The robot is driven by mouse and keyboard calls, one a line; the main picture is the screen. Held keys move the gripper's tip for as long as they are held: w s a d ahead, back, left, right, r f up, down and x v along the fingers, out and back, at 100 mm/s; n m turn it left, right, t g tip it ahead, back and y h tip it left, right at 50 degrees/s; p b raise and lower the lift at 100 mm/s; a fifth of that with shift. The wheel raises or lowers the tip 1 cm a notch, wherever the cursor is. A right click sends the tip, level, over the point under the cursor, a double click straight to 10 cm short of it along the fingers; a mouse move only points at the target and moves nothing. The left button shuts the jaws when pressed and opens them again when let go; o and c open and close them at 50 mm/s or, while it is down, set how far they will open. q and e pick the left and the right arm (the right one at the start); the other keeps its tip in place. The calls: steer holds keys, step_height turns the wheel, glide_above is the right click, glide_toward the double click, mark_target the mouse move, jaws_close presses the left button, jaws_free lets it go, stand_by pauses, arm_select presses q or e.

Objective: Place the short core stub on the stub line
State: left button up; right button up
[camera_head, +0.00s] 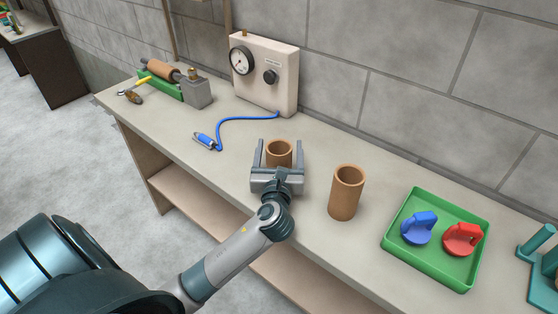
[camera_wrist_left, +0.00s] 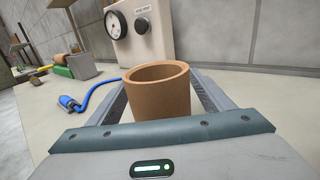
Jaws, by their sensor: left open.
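A short, hollow brown core stub (camera_head: 279,147) stands upright on the bench. My left gripper (camera_head: 278,152) is open, with one finger on each side of this stub. In the left wrist view the stub (camera_wrist_left: 158,98) stands between the two spread fingers, with its open top facing up and its lower part hidden by the gripper body. I cannot tell whether either finger touches it. A taller brown tube (camera_head: 346,192) stands upright to the right of the gripper. I cannot make out a stub line in either view. My right gripper is not in view.
A green tray (camera_head: 429,265) with a blue and a red part lies to the right. A gauge box (camera_head: 264,72) stands at the wall, with a blue hose (camera_head: 246,118) on the bench. A green-based roller fixture (camera_head: 168,84) is at the far left. Teal stands (camera_head: 540,260) are at the right edge.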

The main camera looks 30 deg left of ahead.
arm_select(q)
steer(key=c, duration=1.2)
steer(key=shift+c, duration=0.4)
steer(key=shift+r, duration=0.5)
step_height(320, 180, up, 7)
steer(key=shift+r+p, duration=0.2)
steer(key=shift+p, duration=0.3)
steer(key=shift+r, duration=0.85)
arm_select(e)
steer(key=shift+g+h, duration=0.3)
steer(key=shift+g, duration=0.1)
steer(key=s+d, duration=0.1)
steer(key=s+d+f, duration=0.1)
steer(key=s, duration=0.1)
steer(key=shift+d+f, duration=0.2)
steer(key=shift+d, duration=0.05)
